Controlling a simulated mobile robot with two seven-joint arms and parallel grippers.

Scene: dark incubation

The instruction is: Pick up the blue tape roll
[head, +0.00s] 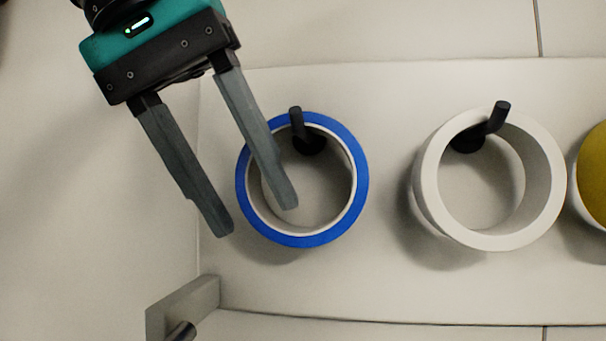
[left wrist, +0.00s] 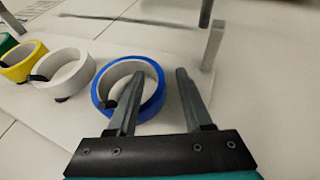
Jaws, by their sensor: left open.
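The blue tape roll (head: 355,208) hangs on a black peg on a pale panel in the head view. In the left wrist view the blue tape roll (left wrist: 154,72) sits between and partly behind the fingers. My left gripper (head: 260,222) is open. In the head view, one finger overlaps the roll's opening and the other is outside its left side, so the roll's left wall lies between them. The left gripper (left wrist: 157,90) shows the same straddle in the left wrist view. Neither finger clearly touches the tape. My right gripper is not in view.
A white tape roll (head: 429,181) hangs on its own black peg to the right, with a yellow roll (head: 594,175) beyond it. A green roll (left wrist: 6,42) shows at the far left of the wrist view. A grey bracket (head: 185,303) stands at the panel's lower left.

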